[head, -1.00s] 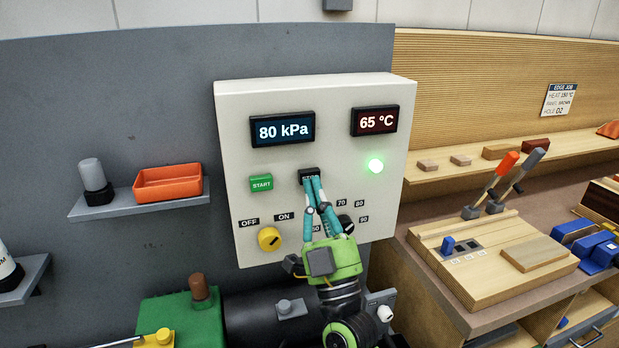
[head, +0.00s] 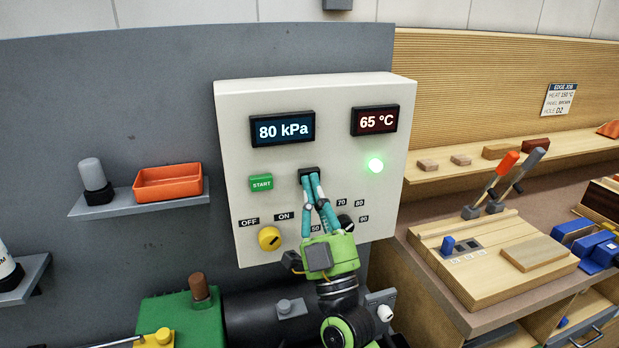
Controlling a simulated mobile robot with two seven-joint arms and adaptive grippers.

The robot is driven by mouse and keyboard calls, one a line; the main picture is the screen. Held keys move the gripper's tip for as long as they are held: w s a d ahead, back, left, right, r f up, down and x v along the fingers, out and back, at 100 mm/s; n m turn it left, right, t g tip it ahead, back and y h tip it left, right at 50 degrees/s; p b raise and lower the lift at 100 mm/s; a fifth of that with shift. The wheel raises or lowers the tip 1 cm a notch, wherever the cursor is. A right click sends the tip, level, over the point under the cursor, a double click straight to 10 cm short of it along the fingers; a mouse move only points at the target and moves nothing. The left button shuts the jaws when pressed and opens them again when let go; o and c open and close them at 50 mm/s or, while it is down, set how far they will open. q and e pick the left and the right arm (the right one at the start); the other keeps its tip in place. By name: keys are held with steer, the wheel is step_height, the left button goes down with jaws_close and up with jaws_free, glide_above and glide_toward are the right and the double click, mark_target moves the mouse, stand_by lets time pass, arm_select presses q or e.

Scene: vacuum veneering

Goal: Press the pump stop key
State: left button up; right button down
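The black stop key (head: 308,171) is on the cream control panel (head: 330,95), to the right of the green START key (head: 261,183). Its label is mostly hidden behind my fingers. My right gripper (head: 311,179) points up at the panel with its teal fingertips close together at the key's lower part. They appear to touch it, but I cannot tell how far it is pressed. The pressure display (head: 283,129) reads 80 kPa. The green lamp (head: 375,166) is lit. My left gripper is not in view.
A yellow knob (head: 269,238) sits lower left on the panel, and a black dial (head: 346,222) sits right beside my fingers. The temperature display (head: 375,121) reads 65 °C. A shelf with an orange tray (head: 168,182) is at left; a wooden lever board (head: 490,260) is at right.

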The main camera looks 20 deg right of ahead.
steer(key=shift+w, duration=0.15)
stand_by(0.3)
steer(key=shift+s+p, duration=0.35)
steer(key=shift+s, duration=0.6)
steer(key=s+p, duration=0.2)
steer(key=s, duration=0.4)
steer(key=shift+d, duration=0.15)
steer(key=shift+y, duration=0.3)
